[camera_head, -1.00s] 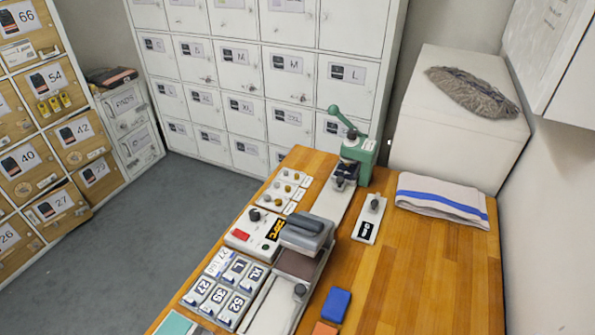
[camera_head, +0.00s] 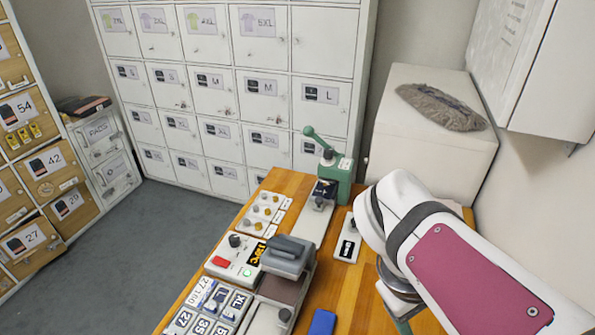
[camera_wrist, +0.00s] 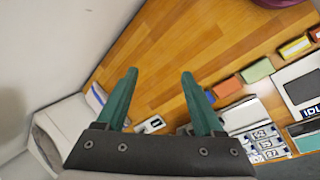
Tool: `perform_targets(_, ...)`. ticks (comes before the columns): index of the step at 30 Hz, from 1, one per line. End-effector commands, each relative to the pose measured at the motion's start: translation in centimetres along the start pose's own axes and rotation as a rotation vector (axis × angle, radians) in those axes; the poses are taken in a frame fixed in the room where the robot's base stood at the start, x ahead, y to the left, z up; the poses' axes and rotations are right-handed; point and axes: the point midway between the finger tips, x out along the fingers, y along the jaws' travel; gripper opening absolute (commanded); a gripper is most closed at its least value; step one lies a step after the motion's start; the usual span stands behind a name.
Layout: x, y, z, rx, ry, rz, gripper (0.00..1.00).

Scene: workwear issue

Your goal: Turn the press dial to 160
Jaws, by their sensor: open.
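The press stands on the wooden table in the head view. Its white control box (camera_head: 226,262) carries a black dial (camera_head: 235,240), a red switch, a green light and a black display with yellow figures, too small to read. The grey press head (camera_head: 287,254) is to its right. The dial's setting cannot be made out. My gripper (camera_wrist: 157,76) is open and empty in the wrist view, its two green fingers spread above the table. In the head view my arm is at the right, well apart from the dial, and mostly hides the gripper.
Number plates (camera_head: 212,305) lie in front of the control box. A green hand press (camera_head: 338,178) stands at the back, with a small black-knobbed plate (camera_head: 347,245) nearby. A blue block (camera_head: 321,322) is at the front. A white box (camera_head: 432,130) and wall cabinet bound the right.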

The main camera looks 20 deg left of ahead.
Motion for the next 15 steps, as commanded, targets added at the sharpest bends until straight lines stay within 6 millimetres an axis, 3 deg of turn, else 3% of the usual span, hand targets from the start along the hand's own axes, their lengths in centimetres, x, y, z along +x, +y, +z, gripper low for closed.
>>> perform_targets(2, -0.9, 0.3, -6.6, -0.392, 0.040, 0.184, 0.69)
perform_targets(3, -1.7, -0.3, -10.6, -0.618, 0.061, 0.299, 0.69)
perform_targets(5, -3.5, -2.4, -16.5, -0.937, 0.085, 0.477, 0.69)
perform_targets(6, -4.7, -4.5, -20.0, -1.132, 0.095, 0.594, 0.69)
perform_targets(8, -6.6, -8.6, -24.6, -1.394, 0.104, 0.768, 0.69)
perform_targets(9, -7.8, -11.6, -27.1, -1.548, 0.104, 0.882, 0.69)
perform_targets(11, -9.6, -16.4, -30.0, -1.749, 0.099, 1.047, 0.69)
perform_targets(12, -10.7, -19.7, -31.5, -1.868, 0.091, 1.157, 0.69)
perform_targets(14, -12.1, -24.8, -33.0, -2.025, 0.074, 1.321, 0.69)
perform_targets(15, -9.8, -26.6, -33.5, -2.070, 0.055, 1.352, 0.69)
